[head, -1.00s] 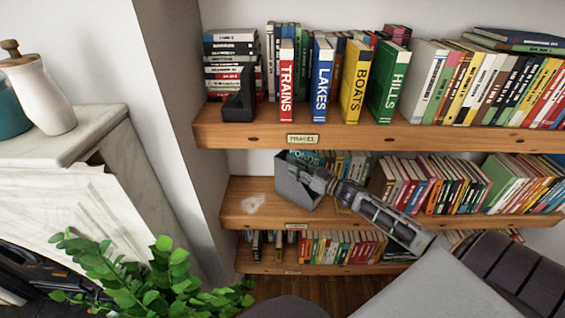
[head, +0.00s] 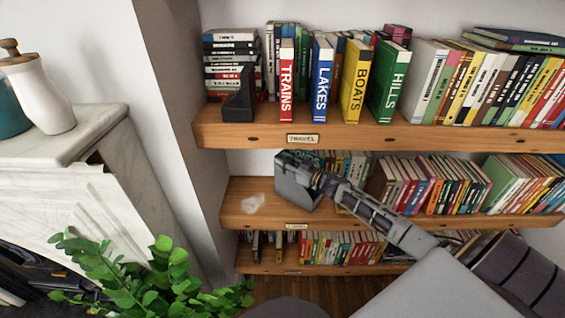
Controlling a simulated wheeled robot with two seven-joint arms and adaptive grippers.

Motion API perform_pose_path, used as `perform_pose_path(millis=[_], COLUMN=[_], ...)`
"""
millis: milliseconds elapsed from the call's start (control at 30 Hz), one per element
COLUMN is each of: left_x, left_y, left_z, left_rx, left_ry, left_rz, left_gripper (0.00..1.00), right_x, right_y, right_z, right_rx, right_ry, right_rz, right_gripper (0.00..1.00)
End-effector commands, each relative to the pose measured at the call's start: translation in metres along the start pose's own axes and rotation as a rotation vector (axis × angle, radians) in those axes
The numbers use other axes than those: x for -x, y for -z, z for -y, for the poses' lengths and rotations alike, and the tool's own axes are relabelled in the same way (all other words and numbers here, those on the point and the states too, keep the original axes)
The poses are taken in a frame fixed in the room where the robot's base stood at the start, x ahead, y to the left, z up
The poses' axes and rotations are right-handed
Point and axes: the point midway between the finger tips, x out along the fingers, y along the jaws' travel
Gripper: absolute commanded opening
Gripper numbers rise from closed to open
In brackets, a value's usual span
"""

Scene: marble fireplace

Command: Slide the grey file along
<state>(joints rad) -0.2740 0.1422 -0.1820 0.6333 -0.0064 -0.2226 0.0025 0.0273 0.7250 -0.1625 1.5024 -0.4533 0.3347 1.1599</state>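The grey file (head: 293,188) stands on the middle shelf (head: 240,208), near its left end, with a bare stretch of shelf to its left. A teal book marked in pale letters shows at its top, partly hidden. My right gripper (head: 312,176) reaches in from the right, at the file's right side and upper edge. It seems to touch the file, but its fingers are dark and small, and I cannot tell whether they are open or shut. My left gripper is not in view.
Books (head: 430,185) fill the middle shelf to the right of the file. The upper shelf (head: 350,138) overhangs it, with TRAINS, LAKES, BOATS and HILLS books and a black bookend (head: 239,100). A plant (head: 150,275) and a marble mantel (head: 85,135) stand left.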

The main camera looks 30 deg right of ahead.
Motion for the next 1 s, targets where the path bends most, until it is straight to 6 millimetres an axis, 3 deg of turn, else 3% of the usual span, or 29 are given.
perform_pose_path(millis=[567, 800, 1000], left_x=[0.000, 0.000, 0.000], left_y=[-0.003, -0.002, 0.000], left_z=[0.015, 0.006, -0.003], left_rx=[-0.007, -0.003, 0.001], left_ry=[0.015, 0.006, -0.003], left_rz=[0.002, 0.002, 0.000], left_gripper=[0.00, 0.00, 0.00], right_x=[-0.010, -0.010, -0.010], right_y=[0.000, 0.000, 0.000], right_z=[0.001, 0.001, 0.001], right_rx=[0.000, 0.000, 0.000], right_ry=[0.001, 0.001, 0.001], right_rz=[0.000, 0.000, 0.000], right_gripper=[0.29, 0.00, 0.00])
